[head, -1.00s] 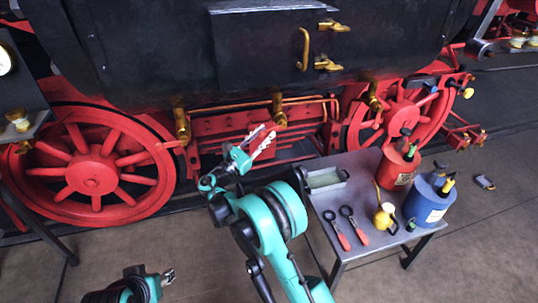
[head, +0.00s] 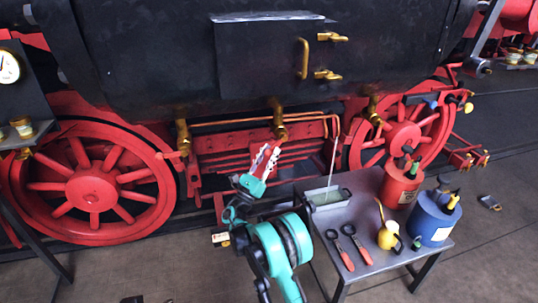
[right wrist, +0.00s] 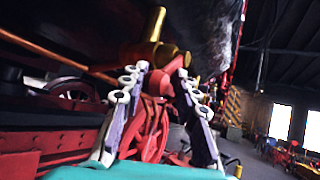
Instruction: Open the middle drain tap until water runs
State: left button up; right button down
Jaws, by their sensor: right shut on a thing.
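The middle drain tap (head: 278,128) is brass and hangs under the black boiler side. My right gripper (head: 266,150) reaches up to it from below, its fingertips just under the tap. In the right wrist view the brass tap (right wrist: 154,52) is close ahead, and my right gripper (right wrist: 161,73) is shut on its red lever (right wrist: 173,65). The fingers partly hide the lever in the head view. A thin pale streak, like running water (head: 333,155), drops from near the right end of the copper pipe to the drip tray (head: 345,194). My left gripper's fingers are not visible.
Brass taps hang left (head: 183,135) and right (head: 373,108) between red wheels. The grey table (head: 372,280) holds red-handled tools (head: 340,250), a yellow oil can (head: 388,236), a red can (head: 400,183) and a blue can (head: 433,215).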

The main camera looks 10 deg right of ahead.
jog(key=shift+w+a+r, duration=0.15)
jog(key=shift+w, duration=0.05)
jog(key=c, duration=1.4)
grip_release()
jog(key=shift+o, duration=0.7)
jog(key=shift+w, duration=0.1)
jog(key=shift+f, duration=0.2)
jog(key=v, duration=1.2)
